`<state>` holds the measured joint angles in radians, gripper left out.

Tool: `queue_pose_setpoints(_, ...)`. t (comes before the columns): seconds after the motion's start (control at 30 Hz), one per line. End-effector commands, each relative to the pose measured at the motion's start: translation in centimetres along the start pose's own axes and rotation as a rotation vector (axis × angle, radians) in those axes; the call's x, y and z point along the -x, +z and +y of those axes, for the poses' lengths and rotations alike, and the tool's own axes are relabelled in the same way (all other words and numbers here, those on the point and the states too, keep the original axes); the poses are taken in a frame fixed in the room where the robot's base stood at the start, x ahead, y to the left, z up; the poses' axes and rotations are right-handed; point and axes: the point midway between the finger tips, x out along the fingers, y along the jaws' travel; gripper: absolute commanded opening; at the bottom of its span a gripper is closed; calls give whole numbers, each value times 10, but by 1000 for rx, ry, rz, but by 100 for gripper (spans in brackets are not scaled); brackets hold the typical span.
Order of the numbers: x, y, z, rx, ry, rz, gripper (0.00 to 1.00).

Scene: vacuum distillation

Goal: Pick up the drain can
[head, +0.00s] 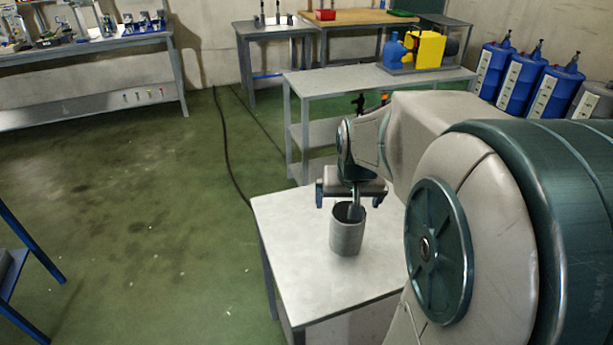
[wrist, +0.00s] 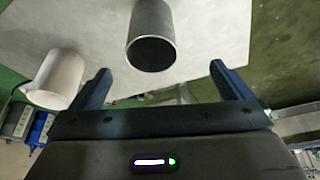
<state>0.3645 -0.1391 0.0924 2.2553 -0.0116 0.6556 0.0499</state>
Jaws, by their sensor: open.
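The drain can, a grey open-topped metal cylinder (head: 347,237), stands upright on a pale table (head: 295,240). In the wrist view the can (wrist: 151,38) is at the top middle, its dark open mouth towards the camera. My gripper (head: 349,198) is by the can's rim in the head view, jaws apart. In the wrist view my gripper (wrist: 161,72) has its two dark blue fingers spread wider than the can, which lies ahead of the gap between them. Nothing is held. I cannot tell the exact height of the fingers against the rim.
A white cup-like container (wrist: 58,78) is left of the can in the wrist view; I do not see it in the head view. A grey bench (head: 345,84) stands behind the table. Blue drums (head: 527,78) line the right. Green floor at left is mostly clear, crossed by a cable.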

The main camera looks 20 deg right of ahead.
Motion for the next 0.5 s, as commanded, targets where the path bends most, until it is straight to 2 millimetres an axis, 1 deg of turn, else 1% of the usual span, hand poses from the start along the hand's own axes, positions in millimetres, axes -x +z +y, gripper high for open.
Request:
queue_pose_setpoints(0.03,-4,-9,8,-21,6,6,100)
queue_pose_setpoints(0.13,-11,-18,16,-42,12,18,100)
queue_pose_setpoints(0.27,-28,-21,17,-46,13,19,100)
queue_pose_setpoints(0.5,-73,-21,18,-45,12,19,100)
